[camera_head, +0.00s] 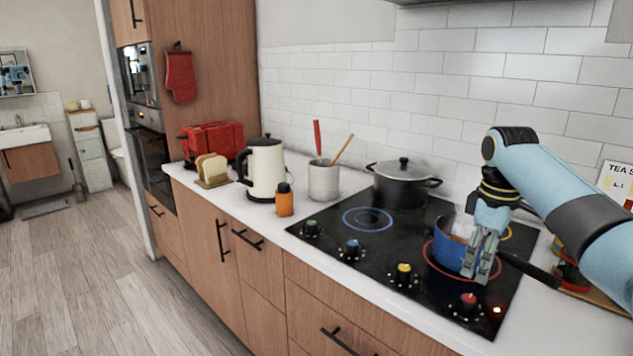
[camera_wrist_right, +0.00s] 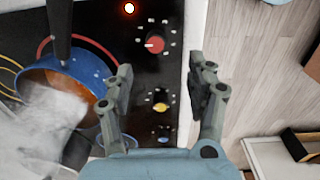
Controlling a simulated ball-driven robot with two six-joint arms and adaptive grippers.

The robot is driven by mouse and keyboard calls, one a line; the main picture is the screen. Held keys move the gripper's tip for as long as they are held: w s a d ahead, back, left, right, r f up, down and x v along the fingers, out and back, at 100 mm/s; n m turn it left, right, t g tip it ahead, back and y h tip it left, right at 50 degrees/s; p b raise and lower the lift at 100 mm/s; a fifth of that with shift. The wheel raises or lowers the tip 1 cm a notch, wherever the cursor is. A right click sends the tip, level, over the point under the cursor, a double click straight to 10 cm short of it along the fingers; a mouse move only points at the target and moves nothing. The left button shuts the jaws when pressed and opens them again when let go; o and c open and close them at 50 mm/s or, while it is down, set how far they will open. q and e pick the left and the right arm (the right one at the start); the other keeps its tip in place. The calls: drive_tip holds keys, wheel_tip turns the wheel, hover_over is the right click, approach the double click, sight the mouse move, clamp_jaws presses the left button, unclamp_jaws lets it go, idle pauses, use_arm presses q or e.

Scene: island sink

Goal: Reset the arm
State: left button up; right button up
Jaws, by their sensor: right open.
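My right arm reaches in from the right in the head view. My right gripper (camera_head: 482,262) is over the front right of the black cooktop (camera_head: 330,232), in front of a blue pot (camera_head: 450,254). The right wrist view shows the gripper (camera_wrist_right: 163,88) open, with nothing between its fingers. There, the blue pot (camera_wrist_right: 62,90) is left of the fingers, with an orange-brown content and white steam over it. The pot's dark handle (camera_wrist_right: 60,30) points up in that view. My left gripper is not in view.
A red knob (camera_head: 468,299) and a lit red light are at the cooktop's front right. A black lidded pot (camera_head: 400,186) stands at the back. A utensil holder (camera_head: 324,181), an orange bottle (camera_head: 285,201), a kettle (camera_head: 265,170) and a red toaster (camera_head: 212,140) stand to the left.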

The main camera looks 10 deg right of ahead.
drive_tip(key=shift+m+t+h, duration=0.3)
drive_tip(key=shift+m, duration=0.3)
drive_tip(key=s+f, duration=0.2)
drive_tip(key=s+a+f, duration=0.1)
drive_tip(key=s, duration=0.1)
drive_tip(key=s+a+f, duration=0.1)
drive_tip(key=s+f, duration=0.1)
drive_tip(key=s, duration=0.1)
drive_tip(key=shift+f, duration=0.35)
drive_tip(key=s+a+r+m+t, duration=0.1)
drive_tip(key=s+a+r+m, duration=0.15)
drive_tip(key=s, duration=1.05)
drive_tip(key=s+a+r+m+t, duration=0.1)
drive_tip(key=s+a+m+t, duration=0.2)
drive_tip(key=s, duration=1.1)
wheel_tip(320, 180, down, 34)
drive_tip(key=s+d+g+b, duration=0.1)
drive_tip(key=s+g+b, duration=0.15)
drive_tip(key=b, duration=0.65)
drive_tip(key=s+f+b, duration=0.3)
drive_tip(key=s+f, duration=0.6)
drive_tip(key=f, duration=0.3)
drive_tip(key=s+d+f+g+b, duration=0.1)
drive_tip(key=s+f+b, duration=0.3)
drive_tip(key=s+f, duration=0.4)
wheel_tip(320, 180, down, 4)
drive_tip(key=shift+s+d+f+m, duration=0.1)
drive_tip(key=shift+s+d+m, duration=0.1)
drive_tip(key=shift+s+m, duration=0.2)
drive_tip(key=shift+g, duration=0.25)
